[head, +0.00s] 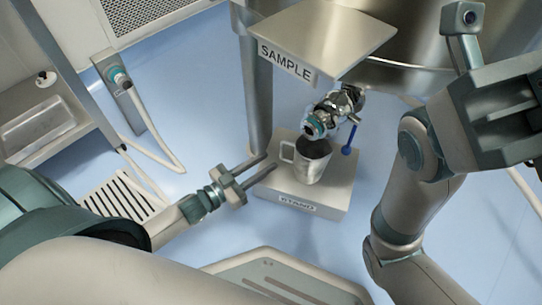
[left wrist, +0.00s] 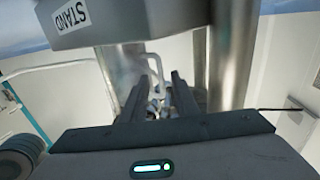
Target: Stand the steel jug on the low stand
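The steel jug (head: 313,163) appears upright on top of the low stand (head: 334,190), below the sample valve (head: 328,115). Its handle (head: 287,151) points left, toward my left gripper. My left gripper (head: 269,166) is open and empty, its two fingers apart just left of the jug and beside the stand's left edge. In the left wrist view, which looks upside down, the handle (left wrist: 157,70) shows between the fingers, the jug (left wrist: 122,72) is beside it, and the stand (left wrist: 100,25) is at the top. My right gripper (head: 505,105) is at the right; its fingertips are unclear.
A SAMPLE plate (head: 325,38) and a large steel vessel (head: 400,75) overhang the jug. A support leg (head: 258,95) stands behind the left gripper. A blue-ended lever (head: 349,149) hangs right of the jug. A floor grate (head: 122,198) lies left. Blue floor is clear between.

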